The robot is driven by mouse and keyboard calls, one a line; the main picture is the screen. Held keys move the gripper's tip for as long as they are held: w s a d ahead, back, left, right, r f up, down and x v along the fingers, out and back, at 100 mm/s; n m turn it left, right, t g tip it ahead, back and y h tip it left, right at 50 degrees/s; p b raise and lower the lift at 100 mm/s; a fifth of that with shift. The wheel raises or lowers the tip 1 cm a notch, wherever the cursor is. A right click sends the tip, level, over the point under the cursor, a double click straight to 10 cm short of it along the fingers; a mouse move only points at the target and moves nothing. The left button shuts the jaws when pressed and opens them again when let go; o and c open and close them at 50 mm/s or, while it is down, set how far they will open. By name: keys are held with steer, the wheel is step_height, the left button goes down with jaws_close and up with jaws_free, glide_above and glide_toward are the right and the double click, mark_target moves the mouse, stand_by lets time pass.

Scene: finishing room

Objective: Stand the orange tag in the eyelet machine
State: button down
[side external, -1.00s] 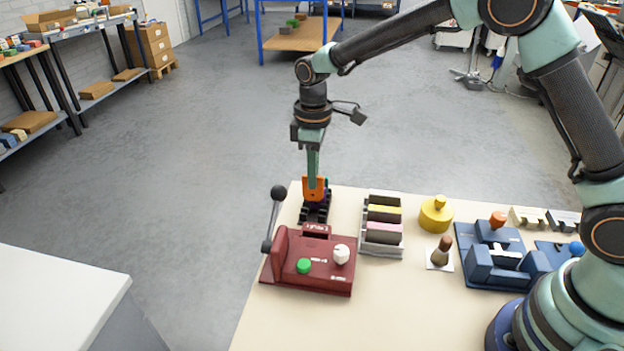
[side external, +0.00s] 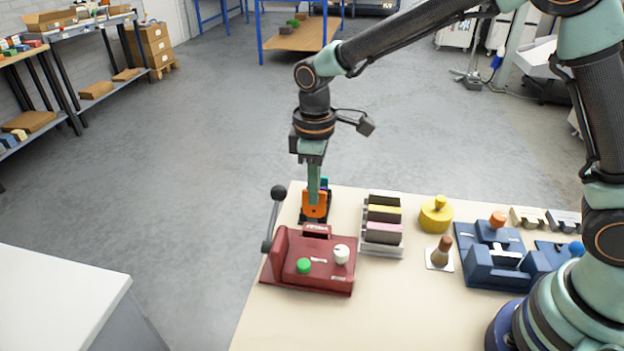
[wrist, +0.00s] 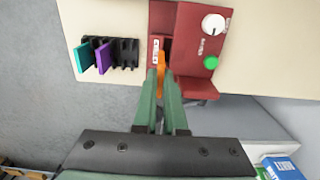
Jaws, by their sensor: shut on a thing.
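My gripper (side external: 314,192) is shut on the orange tag (side external: 316,209) and points down near the table's far edge. The tag hangs upright from the fingertips, between the tag rack and the red machine. In the wrist view the fingers (wrist: 160,88) pinch the orange tag (wrist: 161,68), whose tip is close to the machine's labelled block and dark slot. I cannot tell whether it touches. The dark red machine (side external: 325,279), apparently the eyelet machine, has a side lever, a green button and a white knob; it also shows in the wrist view (wrist: 190,48).
The black slotted rack (wrist: 126,53) behind holds a teal tag (wrist: 83,57) and a purple tag (wrist: 103,58). To the right stand a holder with coloured blocks (side external: 382,240), a yellow knobbed weight (side external: 436,217), a brown-topped stamp (side external: 441,252) and a blue machine (side external: 500,265).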

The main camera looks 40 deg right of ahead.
steer(key=shift+s+a+f, duration=0.1)
steer(key=shift+s+f, duration=0.1)
steer(key=shift+f, duration=0.8)
steer(key=shift+s+a+f, duration=0.1)
steer(key=shift+s+f, duration=0.1)
steer(key=shift+f, duration=0.75)
steer(key=shift+s+a+f, duration=0.1)
steer(key=shift+s+f, duration=0.1)
steer(key=shift+f, duration=0.8)
steer(key=shift+f, duration=0.6)
steer(key=c, duration=1.3)
jaws_free()
steer(key=shift+o, duration=0.2)
steer(key=shift+r, duration=0.1)
step_height(320, 180, up, 11)
